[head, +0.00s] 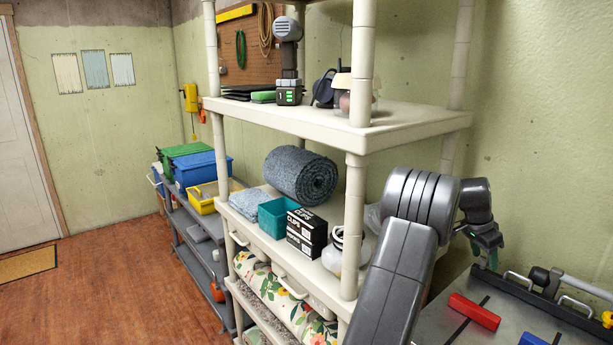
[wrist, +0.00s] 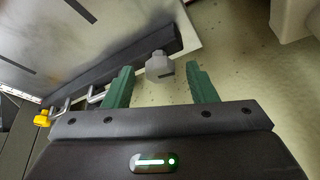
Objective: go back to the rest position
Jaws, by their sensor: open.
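My gripper (head: 487,248) shows at the right in the head view, at the end of my raised grey arm, above the back edge of a grey worktop (head: 445,312). In the wrist view my gripper (wrist: 160,84) has its two green fingers spread wide apart, with nothing held between them. A grey knob-like part (wrist: 159,66) shows beyond the gap between the fingers, beside a dark bar. My arm hides part of the shelf and the worktop in the head view.
A red block (head: 474,311) and a partly seen blue block (head: 533,340) lie on the worktop. A dark rail (head: 545,308) with metal handles runs along its back. A cream shelf unit (head: 385,130) stands close left of my arm, loaded with a rolled grey rug (head: 301,177).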

